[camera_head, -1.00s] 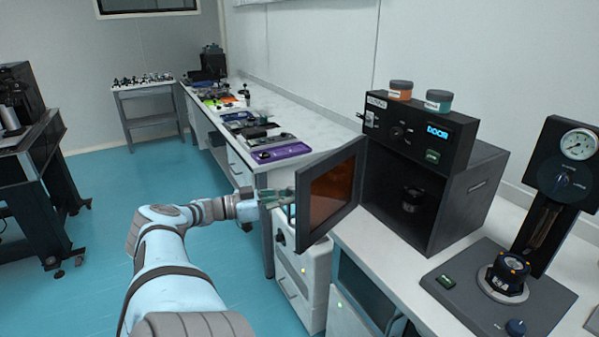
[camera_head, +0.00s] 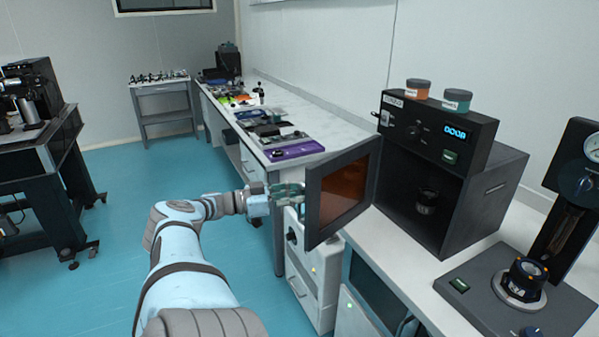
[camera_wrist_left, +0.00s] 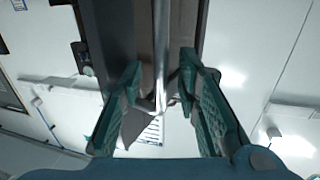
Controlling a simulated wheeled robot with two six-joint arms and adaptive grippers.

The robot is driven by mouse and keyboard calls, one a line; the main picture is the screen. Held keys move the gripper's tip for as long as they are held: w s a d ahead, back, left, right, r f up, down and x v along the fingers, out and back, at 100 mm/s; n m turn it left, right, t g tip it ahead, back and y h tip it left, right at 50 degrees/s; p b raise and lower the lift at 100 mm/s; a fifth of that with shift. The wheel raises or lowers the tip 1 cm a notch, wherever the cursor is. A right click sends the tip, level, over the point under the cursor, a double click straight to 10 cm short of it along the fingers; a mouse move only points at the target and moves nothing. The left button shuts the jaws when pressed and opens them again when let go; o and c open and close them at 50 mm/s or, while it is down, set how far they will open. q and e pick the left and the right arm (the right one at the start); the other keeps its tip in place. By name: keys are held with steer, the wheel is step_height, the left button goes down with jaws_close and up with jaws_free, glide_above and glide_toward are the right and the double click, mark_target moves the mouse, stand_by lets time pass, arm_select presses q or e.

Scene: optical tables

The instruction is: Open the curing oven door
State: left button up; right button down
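The black curing oven (camera_head: 478,200) stands on the right bench with a lit "DOOR" display. Its door (camera_head: 340,192), a dark frame with an amber window, stands swung wide out to the left, and the cavity is exposed. A small dark round item (camera_head: 427,201) sits inside. My left gripper (camera_head: 290,192) is at the door's outer side, near its free edge. In the left wrist view my left gripper (camera_wrist_left: 162,68) has its teal fingers apart, with a thin metal bar (camera_wrist_left: 161,45), apparently the door handle, between them. Gaps show beside the bar. My right gripper is out of view.
An orange-labelled jar (camera_head: 417,90) and a teal-labelled jar (camera_head: 457,100) stand on the oven. A device with a gauge (camera_head: 520,300) is to its right. A bench with tools and a purple tray (camera_head: 293,150) runs behind the door. Blue floor (camera_head: 110,190) is open at left.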

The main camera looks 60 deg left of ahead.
arm_select(q)
steer(key=v, duration=0.7)
steer(key=shift+s+a, duration=0.1)
steer(key=shift+s, duration=0.05)
